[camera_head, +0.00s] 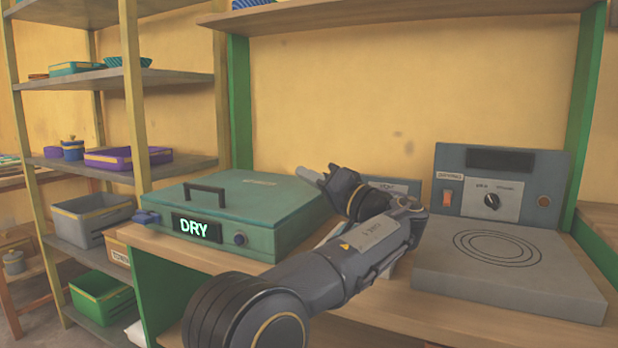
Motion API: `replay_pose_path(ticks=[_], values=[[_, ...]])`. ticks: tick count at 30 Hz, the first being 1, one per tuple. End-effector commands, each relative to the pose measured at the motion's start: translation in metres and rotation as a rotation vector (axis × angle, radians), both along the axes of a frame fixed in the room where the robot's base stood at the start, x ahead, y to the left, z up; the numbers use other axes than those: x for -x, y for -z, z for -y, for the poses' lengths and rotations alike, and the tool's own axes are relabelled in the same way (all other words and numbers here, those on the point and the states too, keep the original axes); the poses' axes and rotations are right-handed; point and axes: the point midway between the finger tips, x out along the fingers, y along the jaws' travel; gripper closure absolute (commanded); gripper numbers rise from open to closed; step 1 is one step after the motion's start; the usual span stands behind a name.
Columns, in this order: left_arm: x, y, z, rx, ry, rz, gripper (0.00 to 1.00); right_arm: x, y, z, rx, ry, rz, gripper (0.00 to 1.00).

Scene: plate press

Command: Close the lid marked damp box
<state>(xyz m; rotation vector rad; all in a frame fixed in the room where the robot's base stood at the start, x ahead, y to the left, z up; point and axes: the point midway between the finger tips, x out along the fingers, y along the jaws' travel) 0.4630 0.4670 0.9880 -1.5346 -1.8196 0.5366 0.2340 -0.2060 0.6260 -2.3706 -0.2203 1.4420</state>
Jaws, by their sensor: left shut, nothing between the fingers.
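A green box marked DRY (255,208) stands on the bench with its handled lid lying shut. My left gripper (312,176) is shut and empty, at the right rear of this box's lid; I cannot tell whether it touches. Behind my left arm a blue-grey panel (398,186) stands upright with small lettering that I cannot read clearly. My arm covers most of the space below it, so I cannot tell whether it belongs to the damp box. No marking DAMP is readable. My right gripper is not in view.
A grey hot plate (505,265) with a control panel (500,188) stands at the right of the bench (370,325). A green post (240,105) rises behind the DRY box. Shelves with trays (128,157) and bins (92,217) stand at the left.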

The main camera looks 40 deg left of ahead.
Motion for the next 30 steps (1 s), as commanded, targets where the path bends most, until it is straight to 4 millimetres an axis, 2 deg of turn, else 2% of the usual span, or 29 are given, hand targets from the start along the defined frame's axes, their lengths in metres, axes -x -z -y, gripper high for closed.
replay_pose_path(ticks=[8, 9, 10, 18, 24, 30], values=[[-0.005, -0.051, -0.01, 0.0, 0.0, 0.001, 1.0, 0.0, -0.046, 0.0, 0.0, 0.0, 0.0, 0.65], [-0.01, -0.038, 0.001, 0.0, 0.005, -0.005, 1.0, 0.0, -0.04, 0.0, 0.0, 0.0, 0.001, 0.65], [-0.013, -0.034, 0.009, -0.002, 0.008, -0.006, 1.0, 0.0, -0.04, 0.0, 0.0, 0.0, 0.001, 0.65], [-0.028, -0.015, 0.06, -0.002, 0.005, -0.002, 1.0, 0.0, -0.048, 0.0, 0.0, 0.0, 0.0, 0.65], [-0.033, -0.007, 0.078, -0.001, 0.002, -0.002, 1.0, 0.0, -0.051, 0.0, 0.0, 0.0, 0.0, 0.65], [-0.034, -0.005, 0.081, 0.0, 0.001, 0.0, 1.0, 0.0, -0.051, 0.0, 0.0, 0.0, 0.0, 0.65]])
